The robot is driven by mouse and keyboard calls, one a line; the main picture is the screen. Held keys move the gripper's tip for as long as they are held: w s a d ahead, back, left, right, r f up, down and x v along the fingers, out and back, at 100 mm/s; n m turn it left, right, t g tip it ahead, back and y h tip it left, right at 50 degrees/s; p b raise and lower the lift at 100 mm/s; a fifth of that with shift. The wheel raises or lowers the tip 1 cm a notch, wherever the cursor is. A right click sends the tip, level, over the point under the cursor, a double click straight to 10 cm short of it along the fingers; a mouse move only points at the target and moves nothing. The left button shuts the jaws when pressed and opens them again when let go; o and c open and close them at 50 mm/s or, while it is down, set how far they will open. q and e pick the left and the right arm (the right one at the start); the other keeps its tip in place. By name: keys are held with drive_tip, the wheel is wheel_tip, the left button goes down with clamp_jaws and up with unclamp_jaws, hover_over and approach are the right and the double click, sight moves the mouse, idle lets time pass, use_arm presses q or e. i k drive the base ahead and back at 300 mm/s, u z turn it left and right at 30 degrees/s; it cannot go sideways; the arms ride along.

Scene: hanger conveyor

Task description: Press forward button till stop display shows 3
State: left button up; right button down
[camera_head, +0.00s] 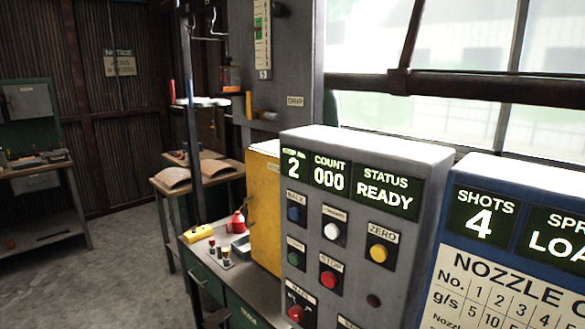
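A grey control box (366,218) stands at the centre right. Its leftmost display (294,164), under a small blurred label, shows 2. The COUNT display (331,174) reads 000 and the STATUS display (384,190) reads READY. Below them are a blue button (294,214), a white button (332,231) whose label is too small to read surely, and a yellow button (379,253) labelled ZERO. Lower are a green button (294,258), a red button (328,279) and a red knob (296,312). Neither gripper is in view.
A blue panel (448,262) with a SHOTS display reading 4 stands at right. A yellow box (265,210) stands behind the control box. A dark post (190,130) rises at left. The floor at left is open.

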sight(332, 232)
drive_tip(key=z, duration=1.65)
drive_tip(key=k, duration=1.05)
drive_tip(key=u, duration=1.95)
drive_tip(key=i, duration=0.5)
drive_tip(key=u, duration=0.05)
